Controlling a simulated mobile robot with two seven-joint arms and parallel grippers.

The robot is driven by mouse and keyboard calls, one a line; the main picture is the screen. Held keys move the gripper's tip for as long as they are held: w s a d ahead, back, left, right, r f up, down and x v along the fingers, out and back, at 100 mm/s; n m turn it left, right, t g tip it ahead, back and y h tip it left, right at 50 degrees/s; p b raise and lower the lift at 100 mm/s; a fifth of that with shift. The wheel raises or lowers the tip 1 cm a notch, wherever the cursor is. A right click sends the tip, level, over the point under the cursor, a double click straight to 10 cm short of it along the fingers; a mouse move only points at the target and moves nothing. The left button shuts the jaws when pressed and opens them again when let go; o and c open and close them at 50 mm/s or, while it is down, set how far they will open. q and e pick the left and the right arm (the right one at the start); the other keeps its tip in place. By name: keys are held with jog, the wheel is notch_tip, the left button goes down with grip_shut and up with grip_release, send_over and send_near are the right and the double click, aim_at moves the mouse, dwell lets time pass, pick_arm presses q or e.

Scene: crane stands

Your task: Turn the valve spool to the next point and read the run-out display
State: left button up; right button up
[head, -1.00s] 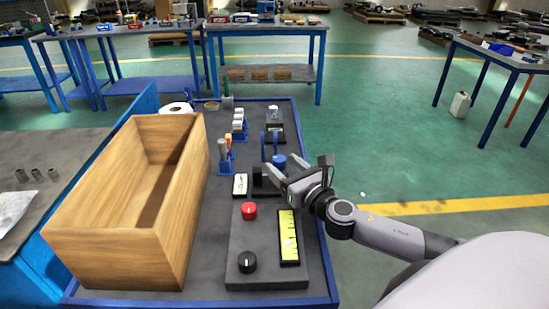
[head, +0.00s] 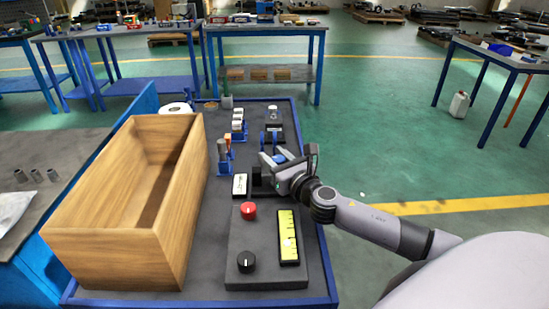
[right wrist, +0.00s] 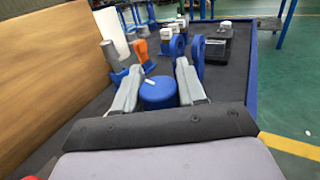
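A blue round knob (head: 281,153), which seems to be the end of the valve spool, sits in front of two blue upright supports (head: 272,138) on the bench. My right gripper (head: 286,156) is open over it. In the right wrist view the knob (right wrist: 158,94) lies between the two spread fingers (right wrist: 158,72); I cannot tell whether they touch it. The rest of the spool is mostly hidden. A small white panel (head: 240,184), perhaps the run-out display, stands left of the gripper; its reading is too small to tell. My left gripper is out of view.
A long wooden box (head: 120,250) fills the left of the bench (head: 215,290). A control plate with a red button (head: 248,211), black knob (head: 245,262) and yellow scale (head: 288,237) lies in front. A grey and an orange post (right wrist: 140,50) stand left of the fingers.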

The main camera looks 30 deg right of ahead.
jog(key=shift+d+r+m+h+p, duration=0.1)
jog(key=shift+r+m+h+p, duration=0.05)
jog(key=shift+m+h+p, duration=0.95)
jog(key=shift+d+m+g+h, duration=0.1)
jog(key=shift+m+g+h, duration=0.2)
jog(key=shift+h, duration=1)
jog(key=o, duration=1)
jog(key=shift+c, duration=0.2)
jog(key=shift+p, duration=0.3)
notch_tip(320, 180, up, 20)
jog(key=p, duration=0.5)
jog(key=shift+p, duration=0.4)
jog(key=shift+s+f, duration=0.15)
jog(key=shift+f, duration=0.1)
